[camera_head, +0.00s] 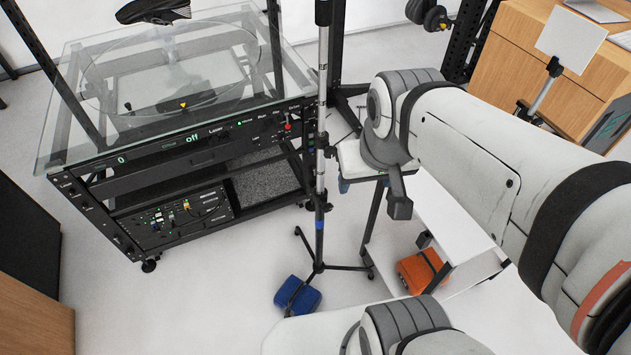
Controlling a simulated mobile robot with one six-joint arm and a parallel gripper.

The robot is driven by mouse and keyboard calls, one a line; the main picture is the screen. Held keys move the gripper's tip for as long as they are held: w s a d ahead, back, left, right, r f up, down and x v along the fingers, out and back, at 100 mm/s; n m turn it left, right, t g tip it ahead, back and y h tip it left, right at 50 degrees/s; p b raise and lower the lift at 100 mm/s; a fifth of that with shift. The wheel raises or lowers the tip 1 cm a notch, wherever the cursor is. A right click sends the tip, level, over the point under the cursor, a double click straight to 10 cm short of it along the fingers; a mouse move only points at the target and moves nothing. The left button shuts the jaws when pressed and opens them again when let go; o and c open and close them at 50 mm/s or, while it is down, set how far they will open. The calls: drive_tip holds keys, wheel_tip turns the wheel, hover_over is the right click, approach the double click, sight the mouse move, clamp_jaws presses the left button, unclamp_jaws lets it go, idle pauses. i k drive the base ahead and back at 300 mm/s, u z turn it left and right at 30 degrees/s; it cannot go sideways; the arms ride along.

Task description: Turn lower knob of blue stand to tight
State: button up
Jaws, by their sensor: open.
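The blue stand (320,235) is a thin upright pole on a black tripod base, with a blue lower section. A small dark lower knob (326,207) appears at the blue section, below another dark clamp or knob (330,151). Whether the lower knob is tight cannot be told. My gripper (388,192) is to the right of the pole in the picture, near the height of the knobs. It is open and seen only in part, with one dark finger pointing down. It appears apart from the lower knob, with nothing seen in it.
A black turntable rack (200,165) with a glass top stands at left, close to the pole. A white-shelved cart (445,215) is right of the pole. Floor is clear left of the tripod.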

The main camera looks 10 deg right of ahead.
sight(327, 207)
drive_tip(key=u, duration=0.4)
drive_tip(key=k, duration=1.3)
drive_tip(key=u, duration=0.4)
drive_tip(key=i, duration=0.95)
drive_tip(key=u, duration=0.15)
